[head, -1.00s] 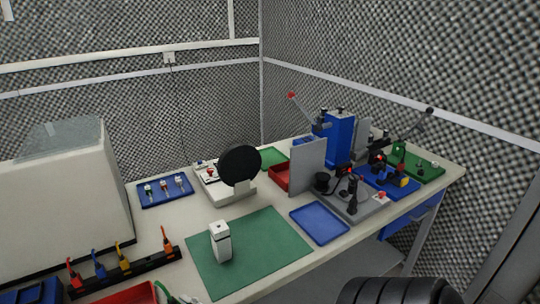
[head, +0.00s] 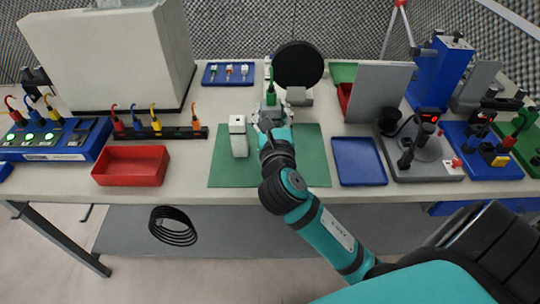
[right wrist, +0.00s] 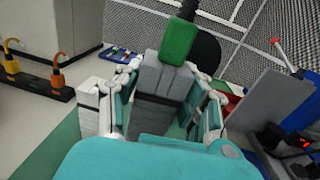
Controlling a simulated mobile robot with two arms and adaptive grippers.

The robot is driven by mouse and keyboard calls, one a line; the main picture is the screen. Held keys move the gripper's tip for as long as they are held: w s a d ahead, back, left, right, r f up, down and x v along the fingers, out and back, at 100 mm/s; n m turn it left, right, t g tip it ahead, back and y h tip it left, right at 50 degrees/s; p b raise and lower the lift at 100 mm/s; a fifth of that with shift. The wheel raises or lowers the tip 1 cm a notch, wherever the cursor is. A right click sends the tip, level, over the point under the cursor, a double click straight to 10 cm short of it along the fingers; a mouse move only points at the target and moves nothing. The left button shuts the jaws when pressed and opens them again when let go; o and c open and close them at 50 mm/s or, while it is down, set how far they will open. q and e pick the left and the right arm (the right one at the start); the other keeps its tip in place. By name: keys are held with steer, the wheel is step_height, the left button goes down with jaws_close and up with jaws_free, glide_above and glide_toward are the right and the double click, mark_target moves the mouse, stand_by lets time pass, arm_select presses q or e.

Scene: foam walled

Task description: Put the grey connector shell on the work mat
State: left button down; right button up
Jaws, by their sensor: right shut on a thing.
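My right gripper (head: 270,112) is over the back part of the green work mat (head: 222,172), its arm reaching in from the lower right. A whitish block (head: 239,137) with a dark band stands upright on the mat, left of the gripper. My left gripper is not in view.
A blue tray (head: 358,162) lies right of the mat, with a grey panel (head: 380,92) behind it. A black disc (head: 298,64) on a stand is behind the gripper. A red bin (head: 131,166) stands left. The mat's front part is clear.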

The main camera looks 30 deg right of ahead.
steer(key=w+d+r+m+h+b, duration=0.1)
steer(key=w+d+r, duration=0.1)
steer(key=w, duration=0.2)
steer(key=shift+g+h, duration=0.4)
steer(key=shift+g, duration=0.1)
steer(key=shift+d+f+b, duration=0.1)
steer(key=shift+f+b, duration=1.1)
steer(key=shift+f, duration=3.75)
steer(key=o, duration=1.2)
steer(key=shift+f, duration=0.15)
steer(key=shift+o, duration=0.2)
steer(key=b+v, duration=0.1)
steer(key=v, duration=1.1)
steer(key=shift+s, duration=0.1)
